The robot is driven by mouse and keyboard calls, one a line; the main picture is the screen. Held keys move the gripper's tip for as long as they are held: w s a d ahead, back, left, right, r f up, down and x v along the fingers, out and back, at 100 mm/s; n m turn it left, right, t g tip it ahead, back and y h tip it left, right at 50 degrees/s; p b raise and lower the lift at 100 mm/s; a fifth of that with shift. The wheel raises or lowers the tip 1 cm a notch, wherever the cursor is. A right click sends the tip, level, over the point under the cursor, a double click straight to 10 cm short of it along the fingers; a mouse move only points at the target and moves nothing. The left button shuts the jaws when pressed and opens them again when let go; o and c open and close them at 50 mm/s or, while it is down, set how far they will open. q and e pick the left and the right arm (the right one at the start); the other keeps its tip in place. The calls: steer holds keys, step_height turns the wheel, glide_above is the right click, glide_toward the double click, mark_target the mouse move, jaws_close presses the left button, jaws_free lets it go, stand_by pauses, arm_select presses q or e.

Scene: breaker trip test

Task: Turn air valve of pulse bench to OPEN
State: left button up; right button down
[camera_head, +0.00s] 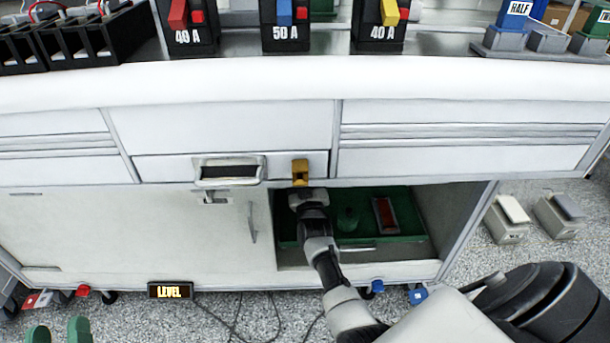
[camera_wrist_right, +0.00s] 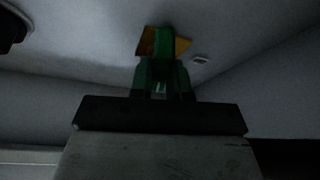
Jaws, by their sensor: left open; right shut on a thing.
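The bench (camera_head: 220,125) is white, with drawers and an open lower bay. My right arm reaches up to the bay's top edge, its wrist just below a small yellow block (camera_head: 300,172) on the front. Its fingers cannot be made out in the head view. In the right wrist view, my right gripper (camera_wrist_right: 162,68) is shut on a small part in front of an orange plate (camera_wrist_right: 181,45) on a pale surface. The fingers mostly hide that part; I cannot tell which way the valve is turned. My left gripper (camera_head: 59,332) shows two green fingertips, apart and empty, at the bottom left.
The bay holds a green tray (camera_head: 412,208) with a red block (camera_head: 385,214) and a round green knob (camera_head: 348,218). A silver handle (camera_head: 229,163) is left of the yellow block. A LEVEL sign (camera_head: 171,290) is low. Breakers (camera_head: 285,25) stand on top.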

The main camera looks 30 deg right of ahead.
arm_select(q)
steer(key=shift+s+d+r+t+h, duration=0.1)
steer(key=shift+s+r+t+h, duration=0.15)
steer(key=shift+r+t, duration=0.3)
arm_select(e)
steer(key=shift+a+f+m+g+h, duration=0.1)
steer(key=shift+m+g+h, duration=0.35)
steer(key=shift+m, duration=0.7)
steer(key=shift+f+m+g+h, duration=0.15)
steer(key=shift+m+h, duration=0.5)
steer(key=shift+m, duration=0.5)
arm_select(q)
steer(key=shift+r, duration=0.1)
arm_select(e)
steer(key=shift+r+m, duration=0.1)
steer(key=shift+m, duration=0.2)
steer(key=c, duration=1.1)
jaws_free()
steer(key=shift+r, duration=0.1)
